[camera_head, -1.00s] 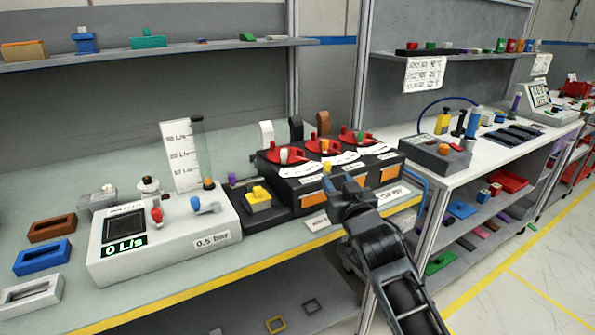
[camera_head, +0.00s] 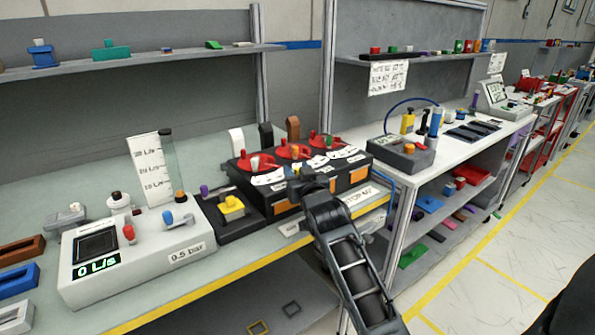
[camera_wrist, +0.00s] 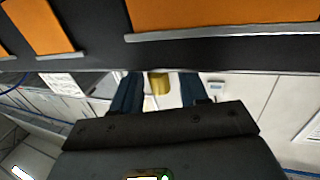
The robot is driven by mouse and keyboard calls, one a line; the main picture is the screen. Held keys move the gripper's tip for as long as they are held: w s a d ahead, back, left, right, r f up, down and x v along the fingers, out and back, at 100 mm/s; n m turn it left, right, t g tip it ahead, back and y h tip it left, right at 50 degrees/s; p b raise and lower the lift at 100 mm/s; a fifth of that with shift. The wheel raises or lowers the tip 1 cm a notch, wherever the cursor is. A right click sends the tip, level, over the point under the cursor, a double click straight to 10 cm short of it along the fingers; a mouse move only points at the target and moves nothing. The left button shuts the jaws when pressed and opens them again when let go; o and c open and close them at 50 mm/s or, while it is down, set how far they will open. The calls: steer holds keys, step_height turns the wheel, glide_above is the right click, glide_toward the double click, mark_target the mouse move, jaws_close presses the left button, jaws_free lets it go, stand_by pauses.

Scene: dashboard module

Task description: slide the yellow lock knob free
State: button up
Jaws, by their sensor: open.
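The yellow lock knob (camera_head: 231,204) sits on a small black block beside the grey panel, left of the black dashboard module (camera_head: 262,192). My gripper (camera_head: 300,180) is in front of the dashboard module, to the right of the yellow knob and apart from it. In the wrist view, its two dark blue fingers (camera_wrist: 160,88) are apart, so it is open. A yellow shape (camera_wrist: 158,83) shows between them; I cannot tell whether it is the knob. My arm hides part of the module's front.
The grey panel (camera_head: 135,250) reads 0 L/s and 0.5 bar. Red dials (camera_head: 295,151) top the dashboard module. Orange plates (camera_wrist: 205,12) on a dark face show close in the wrist view. A yellow strip (camera_head: 230,275) marks the bench's front edge. A metal post (camera_head: 402,205) stands at right.

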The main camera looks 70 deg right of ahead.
jaws_close()
stand_by(0.4)
